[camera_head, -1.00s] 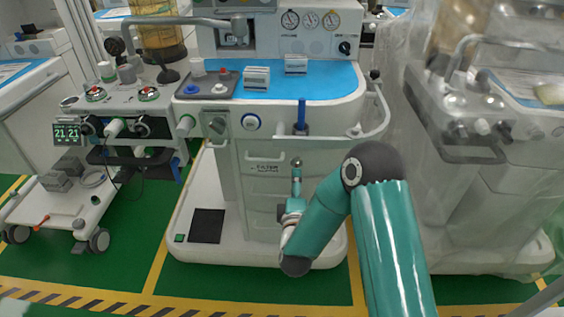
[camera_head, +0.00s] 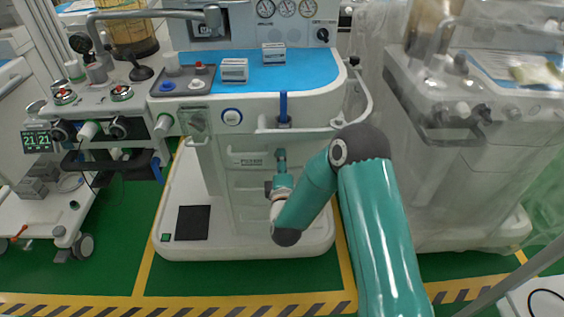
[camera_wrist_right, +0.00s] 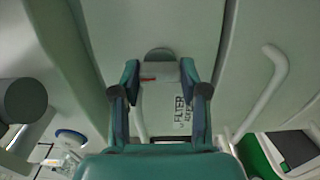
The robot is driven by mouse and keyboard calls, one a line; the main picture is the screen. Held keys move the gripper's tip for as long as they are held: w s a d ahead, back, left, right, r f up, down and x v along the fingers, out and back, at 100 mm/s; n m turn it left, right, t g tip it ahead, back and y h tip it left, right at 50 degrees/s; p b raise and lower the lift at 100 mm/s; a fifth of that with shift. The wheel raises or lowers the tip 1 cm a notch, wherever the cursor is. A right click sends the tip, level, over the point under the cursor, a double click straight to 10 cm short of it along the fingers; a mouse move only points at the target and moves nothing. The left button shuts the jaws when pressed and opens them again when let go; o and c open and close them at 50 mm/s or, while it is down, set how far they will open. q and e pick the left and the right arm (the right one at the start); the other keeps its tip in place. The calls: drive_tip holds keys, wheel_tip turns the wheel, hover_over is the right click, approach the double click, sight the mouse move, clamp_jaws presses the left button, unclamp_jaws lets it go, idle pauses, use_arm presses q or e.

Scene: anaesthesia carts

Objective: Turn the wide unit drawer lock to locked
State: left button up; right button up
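The wide unit (camera_head: 228,190) is the white cart with the blue top in the middle of the head view. Its drawer fronts face me, the upper one marked FILTER (camera_head: 252,162). My right gripper (camera_head: 281,158) is at the drawer front, right of that label. In the right wrist view, my right gripper (camera_wrist_right: 160,75) has its fingers spread apart with a gap between them. A grey rounded part (camera_wrist_right: 159,54), perhaps the drawer lock, shows just beyond the fingertips, above a small red mark. Its turn position is unclear. My left gripper is not in view.
A plastic-covered cart (camera_head: 460,150) stands close on the right. A cart with hoses and a monitor (camera_head: 36,141) stands on the left. A tray (camera_head: 183,82) and small boxes lie on the blue top (camera_head: 305,75). Green floor is clear in front.

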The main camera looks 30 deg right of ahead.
drive_tip(key=shift+f, duration=0.1)
drive_tip(key=shift+c, duration=1.2)
drive_tip(key=shift+m+b, duration=8.35)
drive_tip(key=shift+m, duration=0.55)
drive_tip(key=o, duration=1.1)
drive_tip(key=shift+o, duration=0.2)
drive_tip(key=v, duration=1.2)
